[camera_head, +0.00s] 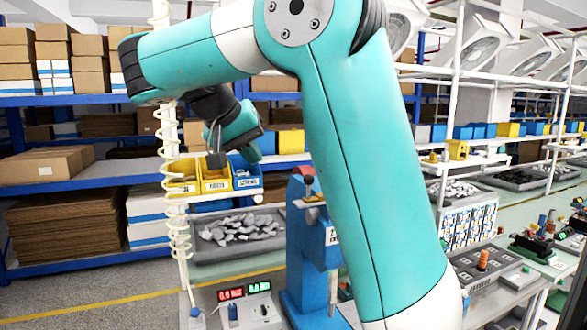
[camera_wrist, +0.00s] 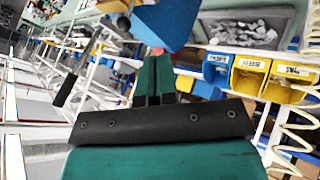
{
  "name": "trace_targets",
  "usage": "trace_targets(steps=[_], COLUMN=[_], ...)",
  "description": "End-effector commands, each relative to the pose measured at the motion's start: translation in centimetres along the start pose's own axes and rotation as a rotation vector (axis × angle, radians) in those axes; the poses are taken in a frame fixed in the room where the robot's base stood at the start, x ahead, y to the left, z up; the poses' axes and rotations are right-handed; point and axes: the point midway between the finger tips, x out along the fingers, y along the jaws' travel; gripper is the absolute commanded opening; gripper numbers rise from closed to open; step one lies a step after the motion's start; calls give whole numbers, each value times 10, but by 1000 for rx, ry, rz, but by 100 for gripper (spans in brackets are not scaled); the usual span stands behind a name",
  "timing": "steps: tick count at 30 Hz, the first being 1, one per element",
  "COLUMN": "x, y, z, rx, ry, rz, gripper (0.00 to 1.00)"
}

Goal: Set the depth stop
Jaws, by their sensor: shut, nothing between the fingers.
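My gripper (camera_head: 217,160) hangs from the arm at the left of centre in the head view, in front of the yellow and blue bins. Its dark fingers are shut and empty; in the wrist view they show as two green fingers (camera_wrist: 154,78) side by side. A blue press (camera_head: 305,262) stands right of the gripper, partly hidden by my arm; it has a grey plate and a dark knob (camera_head: 308,185) near its top. In the wrist view a blue body (camera_wrist: 160,26) lies beyond the fingertips, with a small red part by it. I cannot pick out the depth stop for sure.
Yellow bins (camera_head: 215,178) and a blue bin (camera_head: 245,172) sit on a rack behind the gripper. A grey tray (camera_head: 205,254) of metal parts lies below them. A coiled white hose (camera_head: 172,130) hangs at left. Readouts (camera_head: 244,291) stand in front.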

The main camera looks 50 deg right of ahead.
Motion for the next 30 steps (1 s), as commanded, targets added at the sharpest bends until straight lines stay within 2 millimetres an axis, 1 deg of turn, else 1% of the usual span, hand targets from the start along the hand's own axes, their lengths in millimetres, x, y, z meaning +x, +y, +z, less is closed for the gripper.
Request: trace_targets(steps=[6, 8, 17, 21, 24, 30], x=[28, 37, 98, 104, 108, 112], y=[-3, 0, 2, 23, 32, 39], z=[4, 3, 1, -2, -3, -3], rx=[9, 7, 4, 8, 6, 5], ry=[-2, -3, -4, -2, -2, -1], rz=[4, 6, 6, 4, 4, 3], gripper=[0, 0, 0, 0, 0, 0])
